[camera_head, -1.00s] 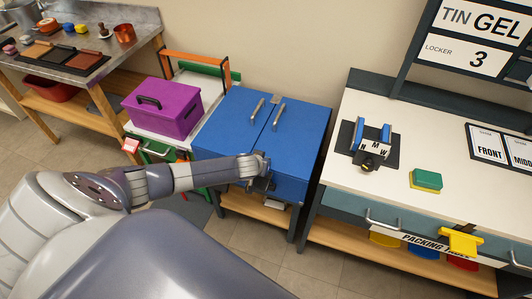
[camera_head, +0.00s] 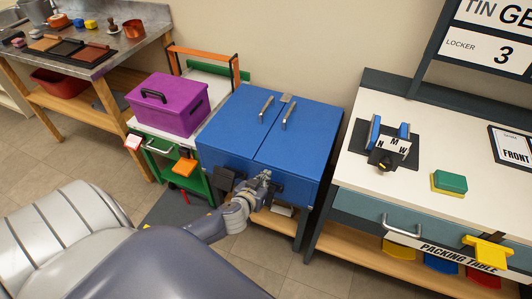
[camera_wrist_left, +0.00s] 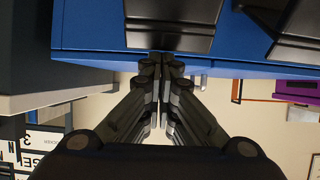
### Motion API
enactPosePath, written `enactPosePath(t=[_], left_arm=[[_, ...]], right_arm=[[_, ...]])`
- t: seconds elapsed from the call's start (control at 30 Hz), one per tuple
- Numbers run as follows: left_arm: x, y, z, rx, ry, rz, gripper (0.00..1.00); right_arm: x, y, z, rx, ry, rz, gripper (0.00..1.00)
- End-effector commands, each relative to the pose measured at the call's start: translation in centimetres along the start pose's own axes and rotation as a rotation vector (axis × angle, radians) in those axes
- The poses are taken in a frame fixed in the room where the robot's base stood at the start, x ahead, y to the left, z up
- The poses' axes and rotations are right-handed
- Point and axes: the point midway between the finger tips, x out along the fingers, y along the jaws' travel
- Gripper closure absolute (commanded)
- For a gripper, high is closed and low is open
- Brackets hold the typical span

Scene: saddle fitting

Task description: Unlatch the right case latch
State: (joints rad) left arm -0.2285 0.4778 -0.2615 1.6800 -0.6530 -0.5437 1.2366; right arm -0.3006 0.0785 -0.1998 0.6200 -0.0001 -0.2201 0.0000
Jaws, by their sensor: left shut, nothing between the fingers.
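The blue case (camera_head: 300,135) stands closed, with two silver handles on top. A dark latch, the right one (camera_wrist_left: 170,22), is on its front face, straight ahead of my fingers in the left wrist view. In the head view it is mostly hidden behind my gripper. The dark left latch (camera_head: 225,180) shows on the front to the left; it also shows at the right of the wrist view (camera_wrist_left: 298,22). My left gripper (camera_head: 264,176) is shut and empty, its fingertips (camera_wrist_left: 160,60) close by the right latch; contact cannot be told. My right gripper is out of view.
A purple box (camera_head: 185,112) on a green-framed cart is left of the case. The packing table (camera_head: 350,190) stands close on the right, with a green block (camera_head: 450,182) on top. The floor in front of the case is open.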

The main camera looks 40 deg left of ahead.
Motion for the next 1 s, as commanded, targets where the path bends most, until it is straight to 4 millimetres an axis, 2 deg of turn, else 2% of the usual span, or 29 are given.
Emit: enactPosePath(t=[0.73,0.87,1.0], left_arm=[[-0.3,0.1,0.6,-0.001,-0.007,0.001,1.00],[-0.3,0.0,-0.3,-0.002,-0.005,0.001,1.00],[0.0,-0.2,-2.5,-0.002,0.000,0.001,1.00]], right_arm=[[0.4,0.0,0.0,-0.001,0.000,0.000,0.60],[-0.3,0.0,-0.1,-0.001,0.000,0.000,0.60],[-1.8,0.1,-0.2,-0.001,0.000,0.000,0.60]])
